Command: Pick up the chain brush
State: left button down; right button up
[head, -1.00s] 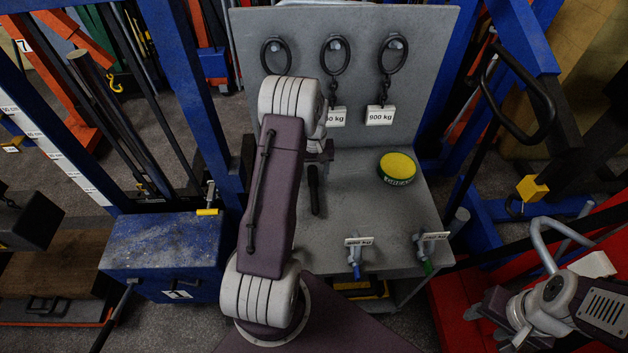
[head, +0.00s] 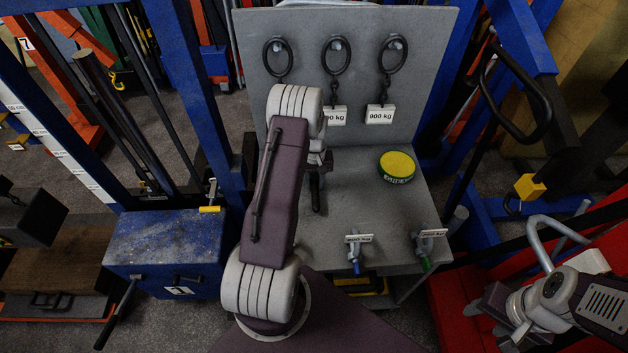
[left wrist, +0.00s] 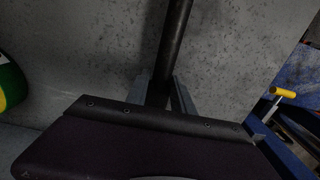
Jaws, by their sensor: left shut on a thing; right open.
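The chain brush (head: 315,197) appears as a dark, slim rod at the left part of the grey bench (head: 365,215). My left gripper (head: 318,172) reaches over the bench and is shut on it; the arm partly hides the grip in the head view. In the left wrist view, the dark rod (left wrist: 175,38) stands between the two grey fingers of my left gripper (left wrist: 162,95), in front of a speckled grey surface. Its lower end is hidden behind my gripper body. My right gripper (head: 490,325) is open and empty at the lower right.
A round green tin with a yellow top (head: 397,166) sits right of the brush. Two labelled hooks (head: 355,250) (head: 424,246) are at the bench's front edge. Lifting rings with tags (head: 380,115) hang on the back panel. A blue box (head: 165,250) stands left.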

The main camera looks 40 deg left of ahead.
aim_at(317, 182)
pick_arm(q)
jog(key=r, duration=0.1)
jog(key=r+b, duration=0.1)
jog(key=r, duration=0.2)
jog(key=shift+w+d+r, duration=0.15)
jog(key=shift+d+r, duration=0.05)
jog(key=shift+d, duration=0.2)
jog(key=w+d+r+b, duration=0.1)
jog(key=d+r, duration=0.5)
jog(key=d, duration=0.4)
jog(key=shift+w+d+r+b, duration=0.25)
jog(key=shift+d+r+b, duration=0.05)
jog(key=shift+d+b, duration=0.1)
jog(key=c, duration=1.8)
grip_release()
grip_shut()
